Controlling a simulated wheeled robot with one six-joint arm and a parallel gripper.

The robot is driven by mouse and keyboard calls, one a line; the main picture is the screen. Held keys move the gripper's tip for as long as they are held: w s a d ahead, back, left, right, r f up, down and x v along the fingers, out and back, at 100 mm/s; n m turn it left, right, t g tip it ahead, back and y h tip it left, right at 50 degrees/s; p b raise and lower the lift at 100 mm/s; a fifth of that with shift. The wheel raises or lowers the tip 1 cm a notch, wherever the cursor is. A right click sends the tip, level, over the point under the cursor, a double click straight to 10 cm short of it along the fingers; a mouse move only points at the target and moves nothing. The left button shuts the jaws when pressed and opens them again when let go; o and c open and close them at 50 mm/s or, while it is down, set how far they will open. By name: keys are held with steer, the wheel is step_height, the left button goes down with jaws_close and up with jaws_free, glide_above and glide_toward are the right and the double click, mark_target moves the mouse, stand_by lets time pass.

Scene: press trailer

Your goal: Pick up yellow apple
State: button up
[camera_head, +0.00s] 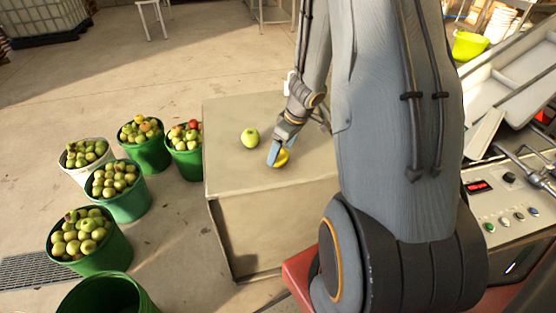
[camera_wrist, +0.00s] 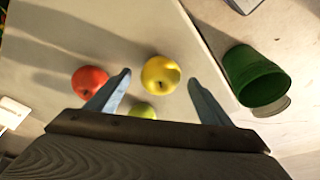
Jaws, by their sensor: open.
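The yellow apple (camera_head: 282,159) sits on top of a pale box (camera_head: 225,175), partly covered by my gripper (camera_head: 275,153) in the head view. In the wrist view the yellow apple (camera_wrist: 160,70) shows between the tips of my two open fingers (camera_wrist: 159,78), with a gap on each side. A green apple (camera_head: 250,138) stands to its left on the box in the head view. In the wrist view a green apple (camera_wrist: 142,111) is partly hidden behind my gripper's base, and a red apple (camera_wrist: 88,80) lies outside the left finger.
Several buckets full of apples, such as a green one (camera_head: 105,256), stand on the floor left of the box. An empty green bucket (camera_head: 75,300) is at the bottom; a green bucket (camera_wrist: 255,82) also shows in the wrist view. A control panel (camera_head: 515,210) is at right.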

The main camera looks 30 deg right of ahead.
steer(key=b+x, duration=0.1)
steer(key=x, duration=0.3)
steer(key=shift+f, duration=0.1)
steer(key=shift+c, duration=0.3)
steer(key=c, duration=1.1)
steer(key=shift+c, duration=0.2)
step_height(320, 180, up, 10)
steer(key=p, duration=0.4)
